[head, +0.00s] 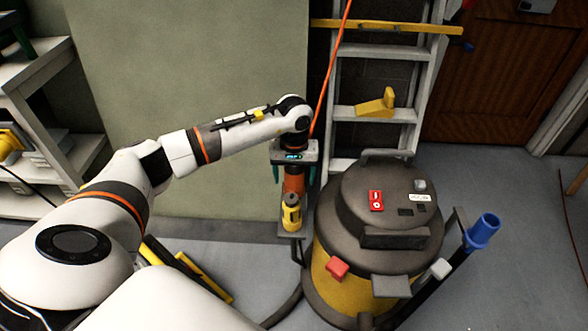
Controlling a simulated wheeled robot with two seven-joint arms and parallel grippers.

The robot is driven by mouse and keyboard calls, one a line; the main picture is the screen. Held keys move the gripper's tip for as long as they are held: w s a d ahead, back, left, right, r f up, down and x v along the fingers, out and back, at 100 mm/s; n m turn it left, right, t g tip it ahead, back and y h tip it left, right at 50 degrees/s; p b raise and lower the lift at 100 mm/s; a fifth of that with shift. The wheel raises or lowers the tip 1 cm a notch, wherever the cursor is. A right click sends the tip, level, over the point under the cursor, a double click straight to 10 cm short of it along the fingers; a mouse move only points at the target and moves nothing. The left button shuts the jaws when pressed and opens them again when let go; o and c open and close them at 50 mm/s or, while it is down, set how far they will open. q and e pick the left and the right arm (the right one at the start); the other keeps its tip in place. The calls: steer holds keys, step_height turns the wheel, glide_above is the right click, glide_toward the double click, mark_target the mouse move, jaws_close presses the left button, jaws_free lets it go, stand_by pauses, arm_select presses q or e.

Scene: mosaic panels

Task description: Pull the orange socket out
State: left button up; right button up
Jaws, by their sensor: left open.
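The orange socket (294,181) is a short orange cylinder with a dark band. It stands upright, end to end with a yellow connector (291,213) below it, and the two appear joined. My left gripper (293,174) points down over the orange socket. Its teal fingers are apart, one on each side of the socket, and I cannot tell whether either touches it. The gripper body hides the socket's top. An orange cable (332,65) comes down from above and passes behind the gripper. My right gripper is not in view.
A black and yellow vacuum (325,270) with a dark lid stands just right of the connector. A ladder (343,140) stands behind it. A green-grey panel (180,75) fills the back left, beside a shelf (75,165). Open floor (520,230) lies to the right.

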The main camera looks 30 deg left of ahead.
arm_select(q)
steer(key=shift+s+f, duration=0.15)
steer(key=shift+f, duration=0.05)
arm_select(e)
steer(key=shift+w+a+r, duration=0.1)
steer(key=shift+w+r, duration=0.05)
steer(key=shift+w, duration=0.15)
arm_select(q)
steer(key=shift+c, duration=0.4)
